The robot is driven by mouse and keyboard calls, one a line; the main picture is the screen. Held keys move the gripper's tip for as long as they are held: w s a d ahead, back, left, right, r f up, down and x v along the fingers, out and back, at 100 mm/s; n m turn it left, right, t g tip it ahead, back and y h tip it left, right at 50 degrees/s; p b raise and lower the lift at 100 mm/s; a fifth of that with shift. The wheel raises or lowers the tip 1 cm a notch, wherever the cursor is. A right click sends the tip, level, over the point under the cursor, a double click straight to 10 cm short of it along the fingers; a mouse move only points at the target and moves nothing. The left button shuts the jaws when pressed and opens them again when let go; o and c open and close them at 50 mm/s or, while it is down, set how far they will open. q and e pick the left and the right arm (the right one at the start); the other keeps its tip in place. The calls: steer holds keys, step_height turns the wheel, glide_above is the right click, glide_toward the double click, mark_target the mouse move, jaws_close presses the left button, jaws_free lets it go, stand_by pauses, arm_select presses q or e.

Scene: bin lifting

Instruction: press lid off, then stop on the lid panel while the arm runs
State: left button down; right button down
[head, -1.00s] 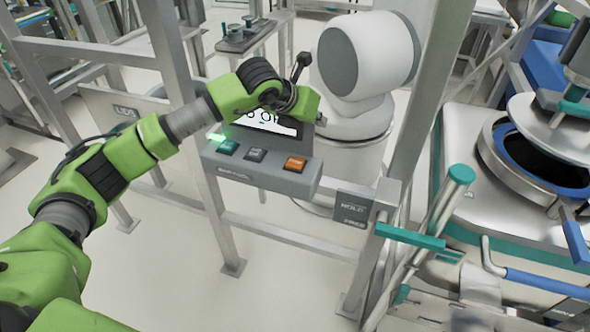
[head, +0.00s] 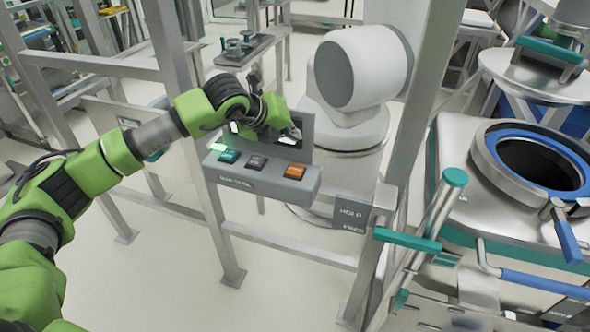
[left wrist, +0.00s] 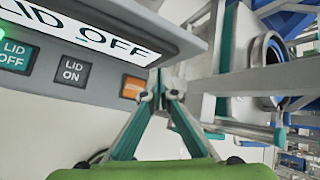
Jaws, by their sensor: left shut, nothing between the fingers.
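The lid panel (head: 262,182) is a grey box on the metal frame. It carries a green LID OFF button (head: 229,156), a grey LID ON button (head: 257,162) and an orange button (head: 294,171). The left wrist view shows the LID OFF button (left wrist: 14,56), partly cut off, and a display (left wrist: 88,30) reading "LID OFF". My left gripper (head: 294,132) is shut and empty, above the panel's right part and in front of the display. In the left wrist view its fingertips (left wrist: 162,84) meet just right of the orange button. The round lid (head: 535,75) hangs above the blue-rimmed opening (head: 530,165).
A white machine (head: 362,68) stands behind the panel. Metal posts (head: 405,110) rise right of it. A HOLD plate (head: 350,214) and a teal-ended handle (head: 408,240) are at lower right. The floor below the panel is clear.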

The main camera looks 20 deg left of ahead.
arm_select(q)
glide_above(298, 167)
steer(key=s+a, duration=0.1)
steer(key=s, duration=0.1)
step_height(298, 167, down, 5)
steer(key=shift+w+f+b, duration=0.1)
steer(key=shift+b, duration=0.25)
step_height(298, 167, down, 2)
steer(key=shift+f+b, duration=0.1)
steer(key=shift+b, duration=1)
steer(key=shift+f+b, duration=0.4)
steer(key=shift+b, duration=0.05)
steer(key=shift+f+b, duration=0.4)
steer(key=shift+b, duration=0.45)
steer(key=shift+d+f+b, duration=0.1)
steer(key=shift+f+b, duration=0.45)
steer(key=shift+b, duration=0.2)
steer(key=shift+r, duration=0.1)
stand_by(0.4)
steer(key=shift+r, duration=0.9)
